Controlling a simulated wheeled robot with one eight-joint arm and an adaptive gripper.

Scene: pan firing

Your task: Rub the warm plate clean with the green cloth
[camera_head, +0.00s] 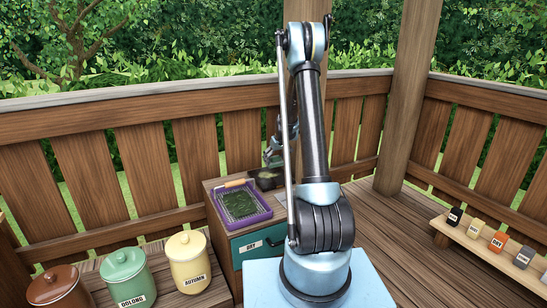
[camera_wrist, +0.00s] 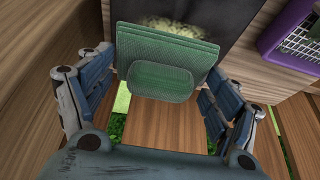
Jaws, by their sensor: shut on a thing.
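The green cloth (camera_wrist: 165,75), a folded pad with a raised grip block, sits between the fingers of my gripper (camera_wrist: 162,68) in the wrist view. My gripper is shut on it. The dark warm plate (camera_wrist: 235,18) lies beyond the cloth, with a pale yellow-green smear (camera_wrist: 180,27) showing past the cloth's far edge. The cloth overlaps the plate's near part in the picture; I cannot tell whether they touch. In the head view my gripper (camera_head: 272,158) is over the plate (camera_head: 268,181) at the cabinet's back right, partly hidden by my arm.
A purple tray (camera_head: 262,216) with dark green leaves and a wooden-handled tool stands left of the plate on the cabinet (camera_head: 216,190). Brown, green and yellow canisters stand front left. A low shelf (camera_head: 484,240) with small labelled blocks is at right. Wooden railings enclose the deck.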

